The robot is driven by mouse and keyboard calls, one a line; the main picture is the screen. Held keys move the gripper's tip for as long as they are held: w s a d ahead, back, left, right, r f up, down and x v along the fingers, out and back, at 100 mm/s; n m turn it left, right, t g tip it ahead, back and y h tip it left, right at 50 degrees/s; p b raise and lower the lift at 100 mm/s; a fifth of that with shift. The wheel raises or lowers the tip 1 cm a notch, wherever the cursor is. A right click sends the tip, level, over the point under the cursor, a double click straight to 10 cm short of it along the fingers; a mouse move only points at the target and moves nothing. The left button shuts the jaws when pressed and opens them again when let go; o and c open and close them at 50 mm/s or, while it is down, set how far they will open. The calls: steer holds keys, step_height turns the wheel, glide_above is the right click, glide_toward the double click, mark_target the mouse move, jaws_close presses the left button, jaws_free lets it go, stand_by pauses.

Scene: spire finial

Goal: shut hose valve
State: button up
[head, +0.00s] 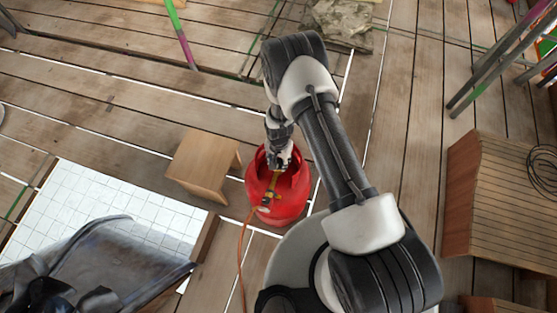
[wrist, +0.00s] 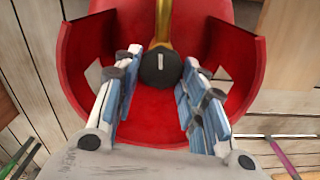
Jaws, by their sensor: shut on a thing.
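A red gas cylinder (head: 290,200) with a cut-open collar stands on the plank floor; its collar fills much of the wrist view (wrist: 160,105). A brass valve fitting (head: 268,193) sits at its top, with an orange hose (head: 240,262) running from it down to the floor. In the wrist view the brass stem (wrist: 163,22) leads to a round black knob (wrist: 160,68) with a pale mark. My gripper (head: 277,164) reaches down inside the collar. In the head view my gripper hides the knob.
A wooden stool (head: 203,166) stands close left of the cylinder. A white tiled panel (head: 90,200) and a dark draped thing (head: 90,260) lie at lower left. A slatted wooden crate (head: 485,190) stands at right with a coiled cable (head: 544,168). Floor beyond the cylinder is mostly clear.

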mark_target(279, 162)
steer(key=shift+m, duration=0.7)
steer(key=o, duration=1.1)
step_height(279, 162, up, 12)
steer(key=shift+r, duration=0.1)
stand_by(0.4)
